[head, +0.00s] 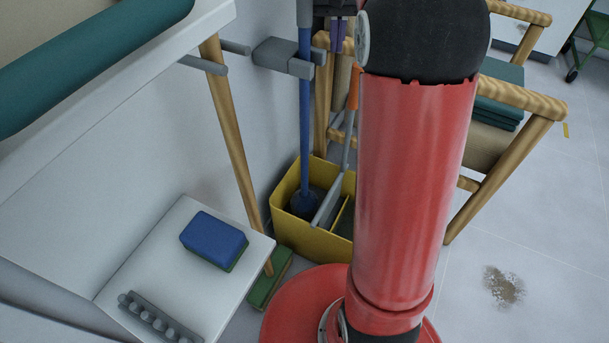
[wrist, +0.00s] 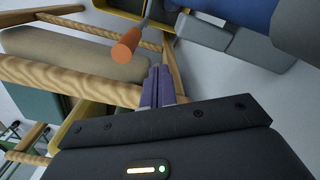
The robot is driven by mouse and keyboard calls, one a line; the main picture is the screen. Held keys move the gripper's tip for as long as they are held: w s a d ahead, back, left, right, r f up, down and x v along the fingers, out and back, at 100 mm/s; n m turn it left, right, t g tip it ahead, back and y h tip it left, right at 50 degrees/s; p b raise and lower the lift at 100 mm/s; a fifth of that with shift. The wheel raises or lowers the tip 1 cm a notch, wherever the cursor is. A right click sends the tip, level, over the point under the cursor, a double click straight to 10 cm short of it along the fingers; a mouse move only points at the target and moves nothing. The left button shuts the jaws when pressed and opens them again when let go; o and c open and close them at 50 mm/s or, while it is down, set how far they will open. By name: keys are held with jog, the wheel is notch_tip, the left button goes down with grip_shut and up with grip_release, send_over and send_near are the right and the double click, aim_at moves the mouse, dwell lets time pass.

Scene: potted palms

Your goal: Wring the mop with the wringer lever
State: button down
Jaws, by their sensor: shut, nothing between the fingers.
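The mop's blue handle (head: 305,125) stands upright in a grey wall holder, its dark blue head (head: 304,203) inside the yellow bucket (head: 325,245). The grey wringer lever (head: 328,200) slants up from the bucket to an orange grip (head: 352,92), partly hidden by my red arm. In the wrist view the orange grip (wrist: 127,46) lies just ahead and to the left of my fingertips, apart from them. My gripper (head: 337,36) has purple fingers, shut and empty, above the grip in the head view; they also show in the wrist view (wrist: 157,75).
A wooden-armed chair (head: 510,100) stands right of my arm, close to my gripper in the wrist view. The grey wall holder (head: 285,55) sticks out beside the handle. A low white shelf (head: 165,265) carries a blue sponge (head: 213,238). Stained floor lies open at right.

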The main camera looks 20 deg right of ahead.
dwell(0.3)
notch_tip(320, 180, down, 9)
jog(key=b, duration=0.5)
jog(key=shift+r, duration=0.2)
dwell(0.5)
jog(key=shift+s+d, duration=0.1)
dwell(0.4)
jog(key=s+d+f+b, duration=0.1)
jog(key=s+d, duration=0.9)
jog(key=shift+f, duration=0.3)
dwell(1.7)
jog(key=shift+s+d, duration=0.2)
dwell(1.4)
